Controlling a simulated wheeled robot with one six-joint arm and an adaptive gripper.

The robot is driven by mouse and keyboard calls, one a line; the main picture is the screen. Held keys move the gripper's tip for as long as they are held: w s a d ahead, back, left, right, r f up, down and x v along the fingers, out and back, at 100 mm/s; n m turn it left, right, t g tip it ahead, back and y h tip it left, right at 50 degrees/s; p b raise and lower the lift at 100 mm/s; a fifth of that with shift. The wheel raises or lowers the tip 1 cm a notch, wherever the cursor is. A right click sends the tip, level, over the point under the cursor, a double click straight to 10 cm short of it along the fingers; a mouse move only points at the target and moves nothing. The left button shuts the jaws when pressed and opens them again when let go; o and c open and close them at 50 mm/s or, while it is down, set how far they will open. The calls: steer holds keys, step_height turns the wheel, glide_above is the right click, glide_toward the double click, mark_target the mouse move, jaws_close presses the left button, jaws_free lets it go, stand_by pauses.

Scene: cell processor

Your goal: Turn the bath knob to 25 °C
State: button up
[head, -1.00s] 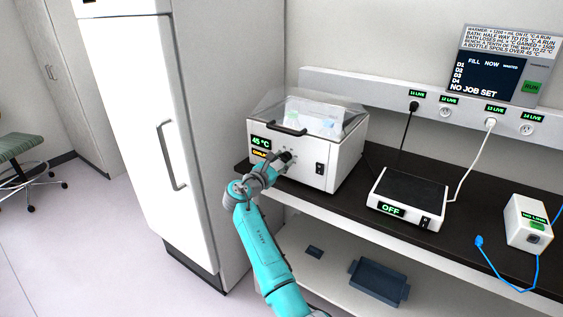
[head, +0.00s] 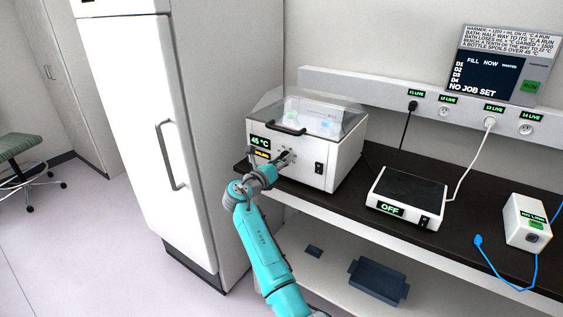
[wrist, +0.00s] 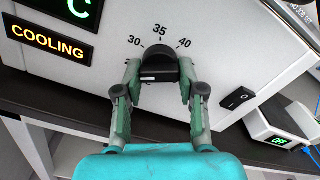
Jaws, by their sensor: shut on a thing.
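The bath (head: 318,172) is a white box with a clear lid on the bench. Its green display (head: 261,141) reads 45 °C, and an orange sign below reads COOLING in the wrist view (wrist: 47,40). The bath knob (wrist: 159,60) is black and round on the front panel, with 30, 35 and 40 marked above it. My gripper (wrist: 160,76) is shut on the knob, one finger on each side. In the head view my gripper (head: 283,159) meets the panel and mostly hides the knob. I cannot make out where its pointer sits.
A rocker switch (wrist: 237,98) is right of the knob. A warmer plate reading OFF (head: 408,190) and a small white box (head: 528,222) stand further right. A tall white fridge (head: 135,130) is on the left. The floor in front is clear.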

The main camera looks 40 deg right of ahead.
steer(key=shift+f+n, duration=0.1)
steer(key=shift+n, duration=0.4)
steer(key=o, duration=1.2)
steer(key=shift+c, duration=0.2)
steer(key=v, duration=1.2)
